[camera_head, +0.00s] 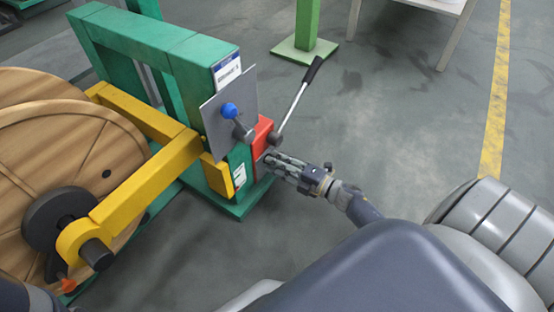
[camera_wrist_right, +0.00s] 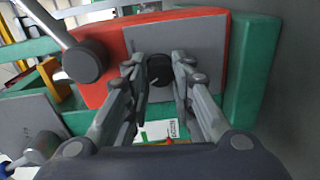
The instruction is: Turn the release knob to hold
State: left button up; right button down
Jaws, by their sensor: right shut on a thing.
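The release knob (camera_wrist_right: 160,70) is a small black round knob with a pale mark line, on a grey plate (camera_wrist_right: 204,52) of the red box (camera_wrist_right: 122,36). In the wrist view my right gripper (camera_wrist_right: 161,74) has one finger on each side of the knob and is shut on it. In the head view my right gripper (camera_head: 270,158) reaches in from the right to the red box (camera_head: 262,136) on the green frame. The knob is hidden there by the fingers. My left gripper is not in view.
A lever with a black grip (camera_head: 313,68) rises beside the red box. A blue-ball lever (camera_head: 229,110) stands on a grey plate. A yellow arm (camera_head: 150,186) and wooden reel (camera_head: 60,150) are at left. The floor at right is clear up to a green post (camera_head: 306,30).

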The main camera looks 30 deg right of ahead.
jog(key=shift+n, duration=1.5)
jog(key=c, duration=1.3)
grip_release()
jog(key=shift+c, duration=0.2)
jog(key=shift+s, duration=0.1)
jog(key=v, duration=1.2)
